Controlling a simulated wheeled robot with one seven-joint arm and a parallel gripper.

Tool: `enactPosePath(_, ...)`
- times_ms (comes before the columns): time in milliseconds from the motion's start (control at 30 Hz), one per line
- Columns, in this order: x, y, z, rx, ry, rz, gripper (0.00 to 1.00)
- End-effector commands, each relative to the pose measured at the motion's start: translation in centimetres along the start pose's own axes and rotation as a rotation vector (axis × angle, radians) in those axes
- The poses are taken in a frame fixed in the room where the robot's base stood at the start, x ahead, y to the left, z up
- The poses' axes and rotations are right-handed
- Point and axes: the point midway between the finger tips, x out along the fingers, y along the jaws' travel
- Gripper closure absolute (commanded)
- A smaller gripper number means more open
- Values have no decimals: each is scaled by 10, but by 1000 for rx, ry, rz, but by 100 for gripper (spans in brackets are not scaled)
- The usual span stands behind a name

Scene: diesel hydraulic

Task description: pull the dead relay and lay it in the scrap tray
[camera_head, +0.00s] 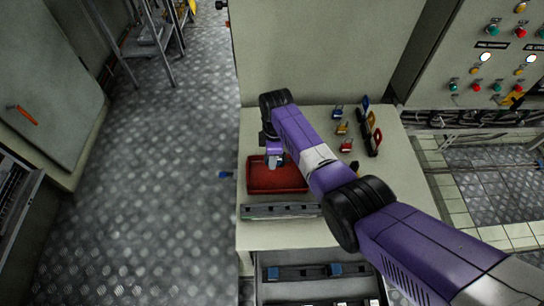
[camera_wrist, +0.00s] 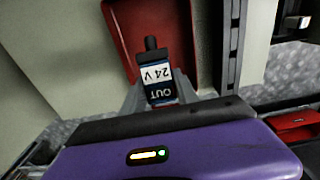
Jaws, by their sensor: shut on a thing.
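My gripper (camera_head: 276,162) is over the red tray (camera_head: 290,185) on the pale bench. In the wrist view its two grey fingers are shut on a dark blue relay (camera_wrist: 158,82), with a white label reading "24 V" and the word "OUT". The relay has a black knob at its far end. The red tray also shows behind the relay in the wrist view (camera_wrist: 125,28). The tray floor that shows looks empty. I cannot tell whether the relay touches the tray.
A grey rail (camera_head: 280,211) lies in front of the tray. Small blue (camera_head: 337,112), yellow (camera_head: 342,128) and red (camera_head: 346,146) parts stand right of my arm, beside a dark rack (camera_head: 371,135). A lower shelf (camera_head: 290,289) holds another rail with blue parts.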

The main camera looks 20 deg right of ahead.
Motion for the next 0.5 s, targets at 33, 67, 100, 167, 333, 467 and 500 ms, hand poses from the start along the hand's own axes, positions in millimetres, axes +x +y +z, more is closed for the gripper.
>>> enactPosePath(33, 0, 0, 0, 1, 1, 0, 100)
enactPosePath(67, 0, 0, 0, 1, 1, 0, 100)
enactPosePath(100, 0, 0, 0, 2, 1, 0, 100)
enactPosePath(167, -1, 0, 0, 2, 2, 0, 100)
enactPosePath(333, 1, 0, 0, 3, 3, -3, 100)
enactPosePath(467, 10, 0, 0, 3, 3, -2, 100)
enactPosePath(500, 13, 0, 0, 3, 3, -2, 100)
